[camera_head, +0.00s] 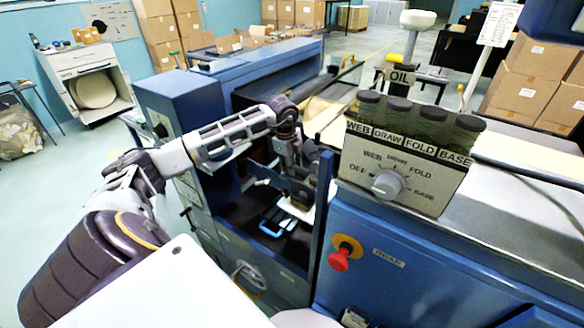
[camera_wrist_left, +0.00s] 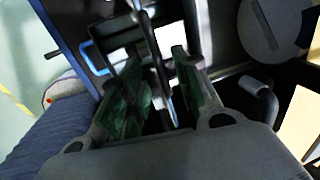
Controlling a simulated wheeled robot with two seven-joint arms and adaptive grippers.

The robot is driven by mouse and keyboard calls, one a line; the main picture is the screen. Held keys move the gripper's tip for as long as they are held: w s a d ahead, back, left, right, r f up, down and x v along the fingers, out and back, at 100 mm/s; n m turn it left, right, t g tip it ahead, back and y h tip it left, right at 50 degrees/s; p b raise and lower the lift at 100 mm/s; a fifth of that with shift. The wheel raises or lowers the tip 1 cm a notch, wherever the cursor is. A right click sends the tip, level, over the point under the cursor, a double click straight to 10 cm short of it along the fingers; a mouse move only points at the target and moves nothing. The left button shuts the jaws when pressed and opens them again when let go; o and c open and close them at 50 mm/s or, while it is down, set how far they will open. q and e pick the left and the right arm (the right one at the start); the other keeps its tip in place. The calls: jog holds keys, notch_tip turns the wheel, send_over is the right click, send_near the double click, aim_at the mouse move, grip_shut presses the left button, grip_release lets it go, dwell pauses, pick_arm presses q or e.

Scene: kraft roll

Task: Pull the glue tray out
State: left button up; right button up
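The glue tray appears to be the low part in the dark machine bay, with a blue U-shaped handle (camera_head: 269,229) at its front and a white surface (camera_head: 298,209) behind. The blue handle also shows in the left wrist view (camera_wrist_left: 91,58), left of the fingers. My left gripper (camera_head: 300,192) reaches into the bay, above and behind the handle and apart from it. In the left wrist view its two greenish fingers (camera_wrist_left: 162,95) are spread. A thin grey bar (camera_wrist_left: 157,55) shows between them; I cannot tell whether they touch it. My right gripper is not in view.
Blue machine walls bound the bay on both sides. To its right are a red stop button (camera_head: 339,260) and a control box with a knob (camera_head: 389,183). A metal latch handle (camera_head: 248,276) is below the bay. Open floor lies left of the machine.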

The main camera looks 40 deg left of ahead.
pick_arm(q)
jog(key=shift+w+f, duration=0.15)
jog(key=shift+f, duration=0.9)
jog(key=c, duration=0.4)
grip_shut()
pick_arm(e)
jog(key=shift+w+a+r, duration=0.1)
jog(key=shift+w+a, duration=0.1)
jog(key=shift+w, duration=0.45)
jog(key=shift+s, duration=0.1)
